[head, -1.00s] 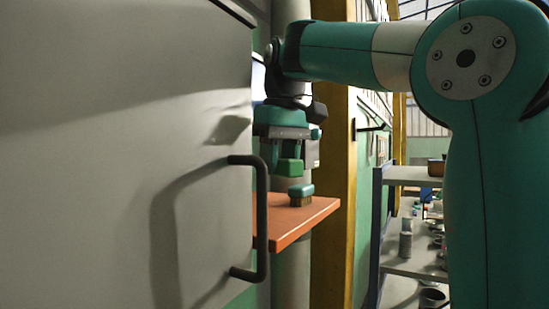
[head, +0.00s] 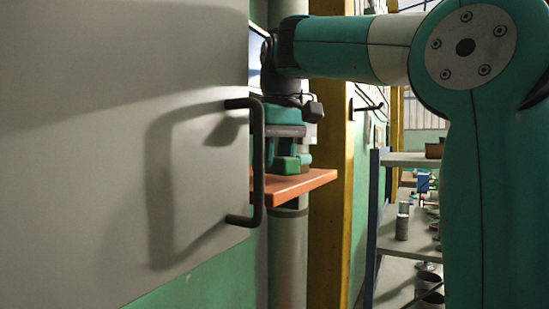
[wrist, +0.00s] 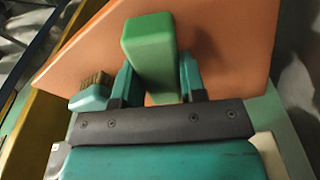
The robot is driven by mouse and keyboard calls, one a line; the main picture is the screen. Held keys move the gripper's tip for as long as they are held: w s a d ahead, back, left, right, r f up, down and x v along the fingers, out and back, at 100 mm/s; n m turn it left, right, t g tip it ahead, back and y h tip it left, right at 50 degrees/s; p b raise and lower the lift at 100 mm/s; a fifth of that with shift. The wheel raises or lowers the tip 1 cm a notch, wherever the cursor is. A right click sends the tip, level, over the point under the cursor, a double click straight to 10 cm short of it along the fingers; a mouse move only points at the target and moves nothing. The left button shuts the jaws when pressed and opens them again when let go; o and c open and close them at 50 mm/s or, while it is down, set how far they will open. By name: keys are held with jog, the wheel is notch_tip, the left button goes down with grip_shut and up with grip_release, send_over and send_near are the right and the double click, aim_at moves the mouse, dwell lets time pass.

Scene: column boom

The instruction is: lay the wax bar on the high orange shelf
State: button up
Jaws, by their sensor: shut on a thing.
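The wax bar is a green block (head: 286,165) between the fingers of my gripper (head: 285,152). In the wrist view the green wax bar (wrist: 148,45) stands out past both teal fingers, and the gripper (wrist: 158,82) is shut on it. The orange shelf (head: 310,183) is right under the bar in the head view. The bar is very low over the shelf top; I cannot tell whether it touches. The orange shelf (wrist: 225,35) also fills the background behind the bar in the wrist view. The shelf's left part is hidden behind the grey panel.
A brush (wrist: 92,94) with a teal back and brown bristles stands on the shelf, left of the gripper in the wrist view. A grey panel with a dark handle (head: 258,150) is at left. A yellow post (head: 332,150) and grey shelving (head: 410,240) are at right.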

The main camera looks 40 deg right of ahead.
jog(key=shift+f+b, duration=0.6)
jog(key=shift+b, duration=0.05)
jog(key=o, duration=1.2)
jog(key=r+p, duration=0.2)
jog(key=r, duration=0.1)
jog(key=s+r+p, duration=0.1)
jog(key=r+p, duration=0.1)
jog(key=r, duration=0.2)
jog(key=r+p, duration=0.3)
jog(key=r, duration=0.1)
jog(key=shift+s, duration=0.15)
jog(key=shift+s+r, duration=0.1)
jog(key=shift+r, duration=0.4)
